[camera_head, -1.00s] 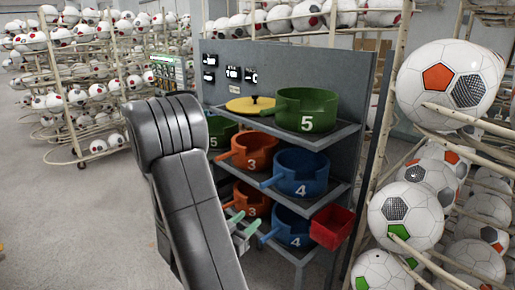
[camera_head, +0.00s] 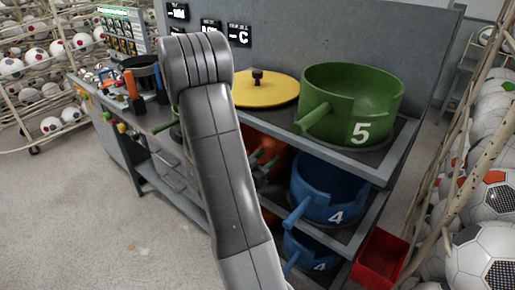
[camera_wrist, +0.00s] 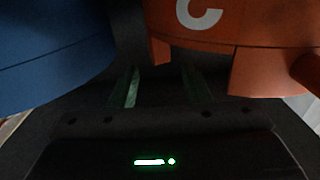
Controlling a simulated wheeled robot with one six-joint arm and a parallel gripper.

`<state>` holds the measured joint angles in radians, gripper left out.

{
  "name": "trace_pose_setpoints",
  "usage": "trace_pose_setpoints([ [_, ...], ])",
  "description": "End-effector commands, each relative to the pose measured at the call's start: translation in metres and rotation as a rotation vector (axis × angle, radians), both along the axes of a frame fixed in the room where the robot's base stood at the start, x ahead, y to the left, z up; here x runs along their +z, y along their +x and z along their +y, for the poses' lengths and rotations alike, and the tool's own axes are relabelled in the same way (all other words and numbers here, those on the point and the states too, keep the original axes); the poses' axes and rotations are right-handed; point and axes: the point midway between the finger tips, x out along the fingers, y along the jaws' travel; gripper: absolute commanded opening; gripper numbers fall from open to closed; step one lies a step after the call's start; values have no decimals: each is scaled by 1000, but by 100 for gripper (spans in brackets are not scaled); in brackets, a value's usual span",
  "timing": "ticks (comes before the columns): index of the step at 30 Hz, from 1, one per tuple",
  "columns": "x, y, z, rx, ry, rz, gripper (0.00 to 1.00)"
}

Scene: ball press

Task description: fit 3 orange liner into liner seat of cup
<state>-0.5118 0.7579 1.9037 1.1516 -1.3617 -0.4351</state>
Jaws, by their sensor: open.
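The orange 3 liner (camera_head: 268,150) sits on the middle shelf, mostly hidden behind my arm in the head view. In the wrist view, an orange liner (camera_wrist: 235,25) with part of a white digit fills the upper right, with an orange handle at the right edge. My gripper (camera_wrist: 161,88) is open and empty, its two greenish fingers pointing toward the orange wall. Its left finger is near the gap beside a blue piece (camera_wrist: 45,55). I cannot tell if the fingers touch anything. I cannot make out the cup with the liner seat.
A green 5 liner (camera_head: 352,100) and a yellow lid (camera_head: 268,90) are on the top shelf. Blue 4 liners (camera_head: 330,190) (camera_head: 312,255) stand below. A workbench (camera_head: 120,115) with tools adjoins at left; open floor lies left.

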Motion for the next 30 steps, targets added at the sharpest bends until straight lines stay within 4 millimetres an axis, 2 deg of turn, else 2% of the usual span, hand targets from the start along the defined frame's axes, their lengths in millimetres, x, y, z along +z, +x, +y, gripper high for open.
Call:
trace_pose_setpoints([
  [3, 2, 16, -12, -4, 1, 1, 43],
  [11, 1, 31, -22, -2, -1, -1, 43],
  [21, 1, 70, -48, -2, -1, 1, 43],
  [30, 0, 74, -50, 0, 0, 0, 43],
])
